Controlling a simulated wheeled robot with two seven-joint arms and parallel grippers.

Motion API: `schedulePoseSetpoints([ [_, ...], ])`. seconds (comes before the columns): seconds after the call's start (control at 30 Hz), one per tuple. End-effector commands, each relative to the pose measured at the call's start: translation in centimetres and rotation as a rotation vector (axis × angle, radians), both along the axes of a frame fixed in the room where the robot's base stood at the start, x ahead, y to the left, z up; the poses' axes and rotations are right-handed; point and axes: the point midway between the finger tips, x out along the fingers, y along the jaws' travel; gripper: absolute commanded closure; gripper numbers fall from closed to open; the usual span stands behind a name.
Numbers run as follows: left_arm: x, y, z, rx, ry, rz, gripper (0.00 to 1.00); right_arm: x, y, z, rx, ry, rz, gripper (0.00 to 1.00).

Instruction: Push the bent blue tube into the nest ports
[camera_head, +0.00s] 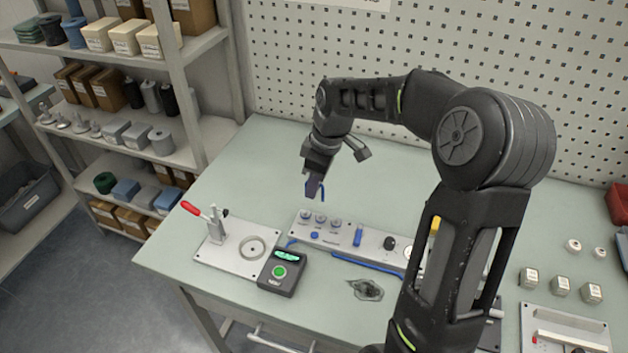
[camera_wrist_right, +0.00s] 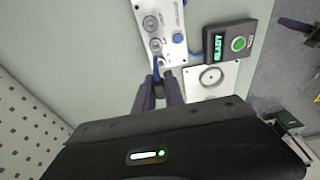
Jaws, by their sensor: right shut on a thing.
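My right gripper (camera_head: 313,190) is shut on the bent blue tube (camera_head: 323,193) and holds it above the back left of the nest plate. In the right wrist view the fingers (camera_wrist_right: 158,92) close on the tube (camera_wrist_right: 157,66), most of which they hide. The nest plate (camera_head: 343,250) is a pale block with round ports (camera_head: 320,220) in a row at its left end. Those ports also show in the right wrist view (camera_wrist_right: 154,43), just beyond the fingertips. The tube looks apart from the ports in the head view. My left gripper is out of view.
A fixture plate with a red-handled clamp (camera_head: 192,208) stands at left. A dark box (camera_head: 282,272) with a green button and lit display sits in front of the nest. A blue tube or cable (camera_head: 365,264) runs along the nest's front edge. A crumpled bag (camera_head: 367,289) lies nearer.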

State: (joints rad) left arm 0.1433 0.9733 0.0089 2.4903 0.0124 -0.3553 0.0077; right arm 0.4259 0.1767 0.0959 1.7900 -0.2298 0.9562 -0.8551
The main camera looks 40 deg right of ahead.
Motion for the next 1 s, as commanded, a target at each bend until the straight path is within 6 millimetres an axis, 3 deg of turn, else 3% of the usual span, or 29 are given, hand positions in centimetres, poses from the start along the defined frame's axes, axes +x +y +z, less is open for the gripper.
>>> schedulePoseSetpoints([
  [0.37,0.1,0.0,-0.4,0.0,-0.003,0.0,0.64,0.0,0.0,-0.5,0.001,0.0,0.001,1.0],
  [1.0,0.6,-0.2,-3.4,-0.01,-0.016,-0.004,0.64,0.0,0.0,-5.4,0.002,-0.001,0.0,1.0],
])
